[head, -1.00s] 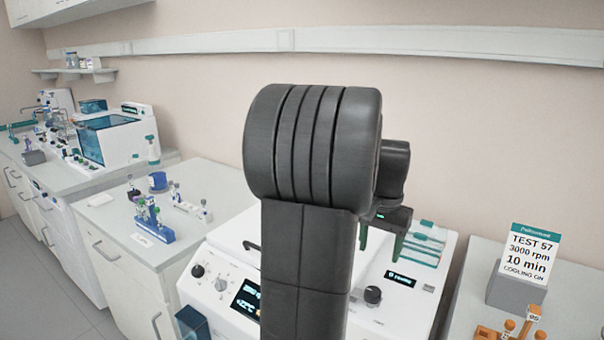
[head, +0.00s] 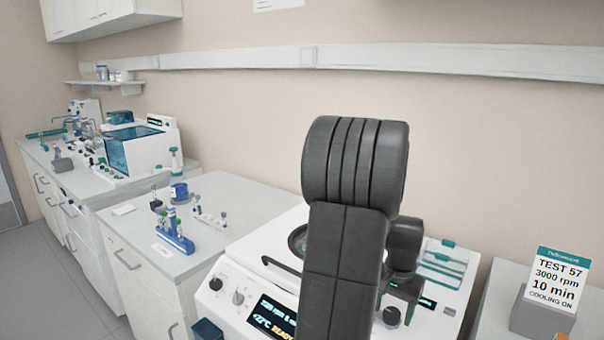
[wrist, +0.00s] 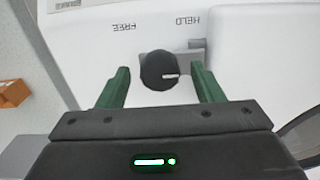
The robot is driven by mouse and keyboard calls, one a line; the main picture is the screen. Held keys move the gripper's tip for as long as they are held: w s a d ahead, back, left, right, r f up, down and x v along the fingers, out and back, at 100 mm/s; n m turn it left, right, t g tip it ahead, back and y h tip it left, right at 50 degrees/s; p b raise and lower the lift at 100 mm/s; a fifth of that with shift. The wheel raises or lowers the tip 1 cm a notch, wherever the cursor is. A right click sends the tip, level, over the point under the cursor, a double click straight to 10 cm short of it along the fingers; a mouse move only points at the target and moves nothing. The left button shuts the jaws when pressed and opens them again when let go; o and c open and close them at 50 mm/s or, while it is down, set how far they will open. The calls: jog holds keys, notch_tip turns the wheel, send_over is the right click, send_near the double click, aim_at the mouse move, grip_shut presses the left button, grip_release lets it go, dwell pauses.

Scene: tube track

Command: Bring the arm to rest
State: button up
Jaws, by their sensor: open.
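My gripper (wrist: 163,76) is open, its two green fingers apart, with a round black knob (wrist: 160,70) showing between them in the wrist view. The knob has a white mark and sits on a white panel lettered FREE and HELD, upside down in this view. I see gaps between knob and fingers; depth is hard to judge.
The centrifuge's round opening (head: 297,240) is partly hidden by my arm. A lit display (head: 272,315) reads READY. A sign (head: 558,280) stands on the right bench. A blue tube rack (head: 175,235) stands on the left bench. An orange item (wrist: 12,88) lies left in the wrist view.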

jog(key=shift+r, duration=0.1)
notch_tip(320, 180, up, 13)
notch_tip(320, 180, down, 13)
jog(key=shift+f, duration=0.15)
jog(key=n, duration=0.4)
jog(key=shift+n, duration=0.4)
jog(key=n, duration=0.8)
jog(key=shift+n, duration=2.6)
